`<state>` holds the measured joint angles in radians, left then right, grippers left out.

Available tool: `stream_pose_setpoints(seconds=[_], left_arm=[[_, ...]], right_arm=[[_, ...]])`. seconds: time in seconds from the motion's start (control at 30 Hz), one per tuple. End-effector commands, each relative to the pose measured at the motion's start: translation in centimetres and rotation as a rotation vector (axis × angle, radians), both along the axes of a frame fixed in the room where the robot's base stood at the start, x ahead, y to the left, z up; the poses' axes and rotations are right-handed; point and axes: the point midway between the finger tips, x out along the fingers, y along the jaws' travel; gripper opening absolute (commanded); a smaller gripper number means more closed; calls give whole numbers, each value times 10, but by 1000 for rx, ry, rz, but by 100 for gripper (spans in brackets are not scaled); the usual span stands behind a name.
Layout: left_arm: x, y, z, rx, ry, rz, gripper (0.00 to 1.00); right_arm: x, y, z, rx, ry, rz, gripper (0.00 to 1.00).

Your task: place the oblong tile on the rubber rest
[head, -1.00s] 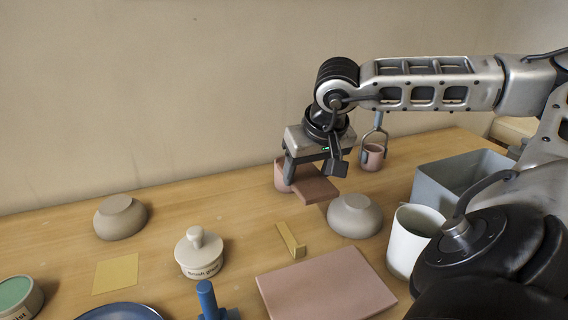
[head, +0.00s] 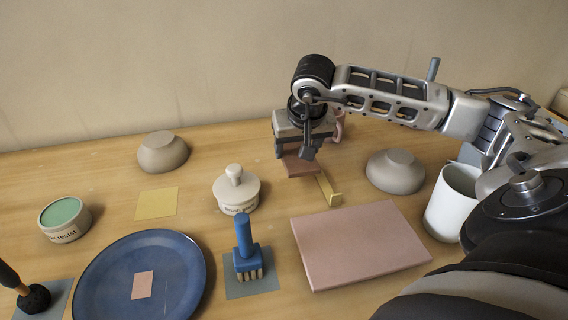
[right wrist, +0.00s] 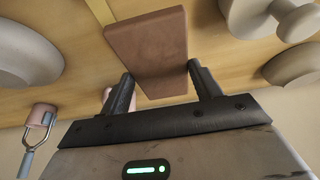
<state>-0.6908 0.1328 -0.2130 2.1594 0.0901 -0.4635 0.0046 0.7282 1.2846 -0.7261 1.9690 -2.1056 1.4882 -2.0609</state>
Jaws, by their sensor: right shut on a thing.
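The oblong tile, a reddish-brown slab (head: 299,168), hangs from my right gripper (head: 297,152), which is shut on its end. In the right wrist view the tile (right wrist: 148,45) sits between the two dark fingers (right wrist: 160,88). In the head view the tile is at the far end of a narrow yellow strip with a raised end (head: 328,188) and overlaps it; contact cannot be told. No piece is clearly marked as the rubber rest. Flat pieces include a yellow square (head: 157,203), a blue-grey mat (head: 262,287) and a large pink slab (head: 360,243). My left gripper is out of view.
A lidded pot (head: 235,190) stands left of the tile and an upturned bowl (head: 395,172) right. Another bowl (head: 163,152), a blue plate (head: 140,278), a blue brush (head: 245,250), a green-topped tub (head: 65,218) and a white cup (head: 453,202) surround the space.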

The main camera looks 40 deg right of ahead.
Motion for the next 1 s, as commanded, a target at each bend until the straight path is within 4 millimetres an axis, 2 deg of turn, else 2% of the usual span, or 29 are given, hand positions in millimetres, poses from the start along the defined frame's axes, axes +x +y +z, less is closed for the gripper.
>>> stream_pose_setpoints(seconds=[0.1,0.2,0.43,0.6,0.97,1.0], left_arm=[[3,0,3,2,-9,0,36],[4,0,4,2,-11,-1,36],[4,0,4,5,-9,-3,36],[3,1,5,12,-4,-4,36],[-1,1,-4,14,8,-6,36],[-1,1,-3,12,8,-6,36]], right_arm=[[16,8,-20,4,-1,1,32],[23,11,-30,2,-2,0,32],[32,16,-43,1,-1,2,32],[30,15,-67,1,1,1,32],[31,14,-75,0,-3,2,32],[30,14,-76,0,-1,1,66]])
